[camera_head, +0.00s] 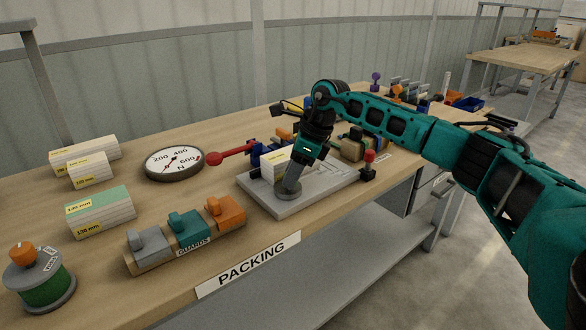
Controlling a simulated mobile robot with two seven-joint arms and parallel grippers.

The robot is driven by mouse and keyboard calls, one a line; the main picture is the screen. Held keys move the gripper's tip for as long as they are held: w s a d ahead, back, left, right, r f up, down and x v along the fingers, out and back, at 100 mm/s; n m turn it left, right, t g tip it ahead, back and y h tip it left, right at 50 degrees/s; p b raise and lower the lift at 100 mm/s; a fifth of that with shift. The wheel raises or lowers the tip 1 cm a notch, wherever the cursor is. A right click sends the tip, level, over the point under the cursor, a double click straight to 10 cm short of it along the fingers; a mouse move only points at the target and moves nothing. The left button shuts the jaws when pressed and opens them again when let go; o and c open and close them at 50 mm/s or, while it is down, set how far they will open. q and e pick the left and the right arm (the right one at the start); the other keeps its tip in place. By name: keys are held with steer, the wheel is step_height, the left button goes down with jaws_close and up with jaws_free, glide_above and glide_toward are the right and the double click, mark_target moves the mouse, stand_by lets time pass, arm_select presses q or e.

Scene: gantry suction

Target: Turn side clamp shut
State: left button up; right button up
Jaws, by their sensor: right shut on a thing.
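A grey fixture plate (325,189) lies near the table's front edge with a white block (270,167) on it. A blue clamp (262,153) with a red-ball lever (213,158) stands at its back left; the lever points left. A small black clamp with a red knob (369,156) stands at its right end. My right gripper (289,183) points down at the plate's front, shut on a grey round piece (287,192). Whether this piece belongs to the side clamp I cannot tell. The gripper hides part of the white block. My left gripper is not in view.
A round dial (174,162) and stacked white blocks (100,212) are at the left. A rack of coloured guards (187,230) and a green spool (40,285) stand in front. Tools and blue bins (468,104) fill the far right end.

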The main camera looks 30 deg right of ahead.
stand_by(0.5)
steer(key=o, duration=1)
steer(key=shift+o, duration=0.2)
steer(key=shift+r, duration=0.1)
steer(key=p+v, duration=0.1)
steer(key=v, duration=1.1)
steer(key=shift+d+r, duration=0.15)
steer(key=shift+r, duration=0.2)
